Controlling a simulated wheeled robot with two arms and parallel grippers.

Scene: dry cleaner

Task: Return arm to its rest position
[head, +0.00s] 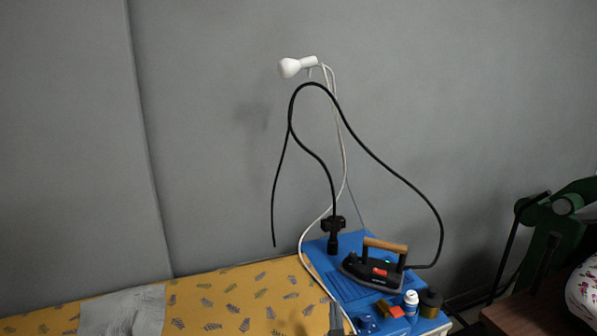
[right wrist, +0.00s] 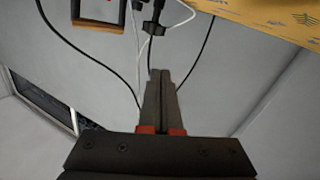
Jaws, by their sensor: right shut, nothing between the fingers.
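My right gripper (head: 335,318) shows at the bottom edge of the head view, in front of the ironing board (head: 240,297) with its yellow leaf-patterned cover. In the right wrist view the two grey fingers of the right gripper (right wrist: 161,75) lie together, shut and empty. Nothing touches the fingertips there. The iron (head: 375,268), with a wooden handle, rests on the blue mat (head: 345,287) at the board's right end; part of it also shows at the top of the right wrist view (right wrist: 97,10). My left gripper is not in view.
A white lamp (head: 291,67) and looping black cable (head: 291,120) rise above the mat. A white bottle (head: 410,298) and small spools stand near the iron. A grey cloth (head: 124,312) lies on the board's left. A green machine (head: 560,225) stands right.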

